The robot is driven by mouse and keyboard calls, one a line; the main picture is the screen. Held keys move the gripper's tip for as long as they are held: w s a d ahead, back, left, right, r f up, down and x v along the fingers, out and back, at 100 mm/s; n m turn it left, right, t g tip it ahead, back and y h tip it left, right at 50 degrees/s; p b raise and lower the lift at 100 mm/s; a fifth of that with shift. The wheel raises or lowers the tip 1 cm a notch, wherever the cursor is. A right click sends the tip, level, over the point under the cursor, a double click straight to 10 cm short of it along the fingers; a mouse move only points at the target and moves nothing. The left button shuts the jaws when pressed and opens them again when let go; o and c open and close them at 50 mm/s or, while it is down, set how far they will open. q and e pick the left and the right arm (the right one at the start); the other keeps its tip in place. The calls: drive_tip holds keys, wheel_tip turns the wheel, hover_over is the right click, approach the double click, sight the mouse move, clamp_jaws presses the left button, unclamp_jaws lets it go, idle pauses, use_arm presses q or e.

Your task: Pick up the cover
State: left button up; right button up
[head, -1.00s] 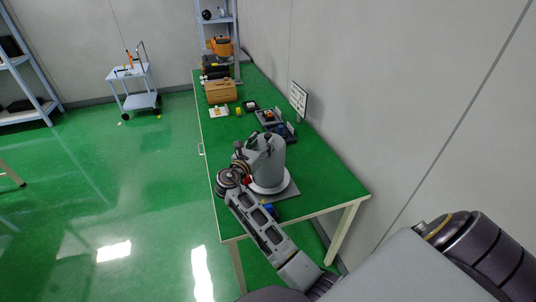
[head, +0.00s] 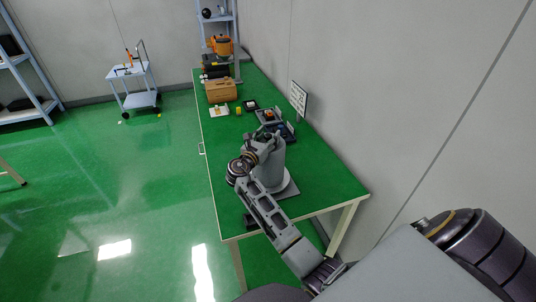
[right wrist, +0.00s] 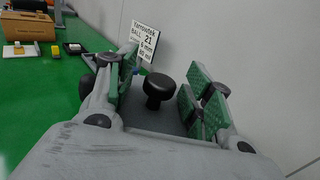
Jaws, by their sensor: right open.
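The cover (head: 272,178) is a grey cylinder with a round white base, standing upright on a grey plate near the front end of the green table. Its black knob (right wrist: 158,90) shows in the right wrist view. My right gripper (head: 264,145) is over the top of the cover and hides much of it. In the right wrist view, the right gripper (right wrist: 160,88) is open, with green-padded fingers to the left and right of the knob. I cannot tell whether the fingers touch it. My left gripper is out of view.
The green table (head: 320,178) runs along the grey wall. A sign (head: 298,97), a dark tray (head: 287,131), a brown case (head: 221,90) and small items stand farther back. The right front corner is clear.

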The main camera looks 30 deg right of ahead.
clamp_jaws()
idle(0.3)
drive_tip(key=shift+r, duration=0.15)
wheel_tip(320, 180, up, 18)
drive_tip(key=shift+b, duration=0.3)
idle(0.6)
idle(0.4)
